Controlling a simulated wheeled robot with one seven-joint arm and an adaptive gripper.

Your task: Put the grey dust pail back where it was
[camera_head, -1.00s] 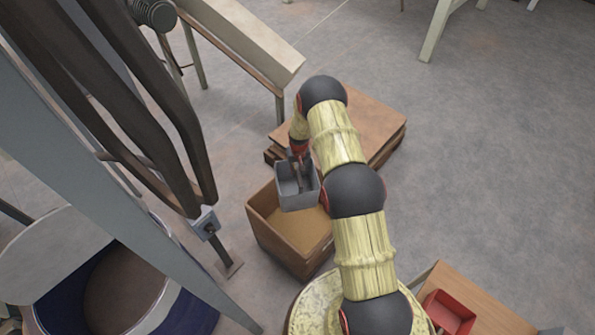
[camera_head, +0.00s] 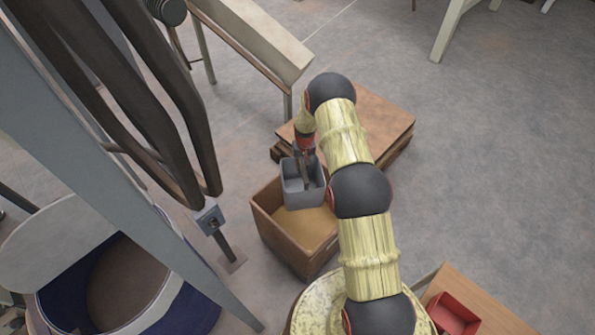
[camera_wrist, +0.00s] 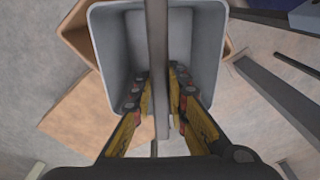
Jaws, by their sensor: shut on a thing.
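The grey dust pail (camera_head: 303,197) hangs from my gripper (camera_head: 307,168) above the far part of a wooden box. It looks close to upright. In the wrist view the pail (camera_wrist: 207,45) opens toward the camera, and its inside looks empty. A flat bar (camera_wrist: 158,60), which looks like its handle, runs across the opening. My gripper's two fingers (camera_wrist: 158,100) are closed on this bar from both sides. The pail's underside is hidden.
The open wooden box (camera_head: 287,245) with tan contents stands on the floor below the pail. A low wooden platform (camera_head: 375,120) lies behind it. A red bin (camera_head: 453,314) sits on a wooden surface at lower right.

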